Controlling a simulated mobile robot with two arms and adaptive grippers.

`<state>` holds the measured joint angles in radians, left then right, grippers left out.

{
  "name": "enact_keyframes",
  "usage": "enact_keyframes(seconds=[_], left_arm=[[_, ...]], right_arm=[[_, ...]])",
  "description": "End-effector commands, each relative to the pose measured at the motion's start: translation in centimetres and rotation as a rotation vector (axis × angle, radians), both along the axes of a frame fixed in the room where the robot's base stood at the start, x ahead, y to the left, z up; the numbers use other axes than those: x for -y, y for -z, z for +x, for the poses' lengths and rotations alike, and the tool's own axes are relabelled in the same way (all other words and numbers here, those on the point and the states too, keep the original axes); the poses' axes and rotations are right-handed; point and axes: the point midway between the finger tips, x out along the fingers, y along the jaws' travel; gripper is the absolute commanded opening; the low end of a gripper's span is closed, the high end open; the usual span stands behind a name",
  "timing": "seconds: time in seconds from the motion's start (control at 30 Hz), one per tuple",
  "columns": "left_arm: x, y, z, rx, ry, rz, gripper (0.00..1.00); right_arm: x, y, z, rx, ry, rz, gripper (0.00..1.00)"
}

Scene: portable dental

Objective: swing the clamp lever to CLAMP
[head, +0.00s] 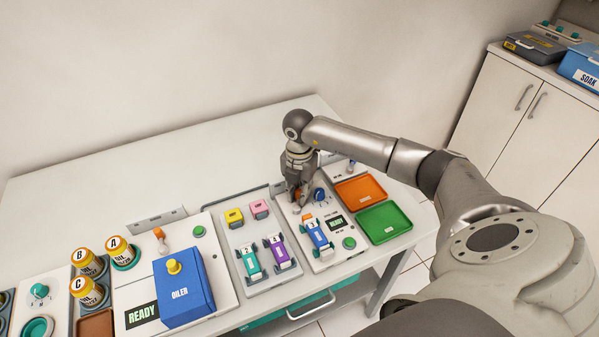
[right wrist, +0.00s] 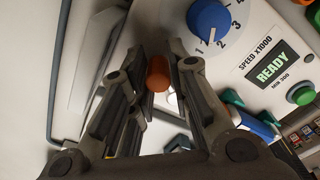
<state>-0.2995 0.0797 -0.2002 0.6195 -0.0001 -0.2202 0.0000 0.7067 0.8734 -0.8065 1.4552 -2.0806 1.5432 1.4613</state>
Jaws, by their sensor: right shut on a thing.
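The clamp lever shows as an orange knob (right wrist: 157,74) between the fingers of my right gripper (right wrist: 150,85) in the right wrist view. My right gripper (head: 299,196) reaches down over the back left of the white panel in the head view, shut on the lever. The gripper covers most of the lever there, and I cannot read a CLAMP marking. My left gripper is not in view.
A blue dial (right wrist: 208,19) and a READY display (right wrist: 272,66) are close beside the gripper. Orange (head: 361,190) and green (head: 384,222) trays lie to the right. A blue oiler box (head: 184,290) and several yellow cans stand left. The table's back is clear.

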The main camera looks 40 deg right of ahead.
Motion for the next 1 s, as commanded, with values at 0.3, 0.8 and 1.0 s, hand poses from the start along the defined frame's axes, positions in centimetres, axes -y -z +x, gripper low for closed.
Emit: enact_keyframes(seconds=[0.3,0.8,1.0], left_arm=[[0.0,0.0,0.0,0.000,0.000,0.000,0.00],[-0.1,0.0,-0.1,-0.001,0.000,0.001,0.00],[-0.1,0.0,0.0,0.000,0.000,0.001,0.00]], right_arm=[[-0.2,0.0,0.1,0.002,-0.001,0.005,0.40],[0.0,-4.4,0.2,0.006,0.000,0.001,0.40],[-0.2,-8.6,0.2,0.006,-0.002,0.002,0.40]])
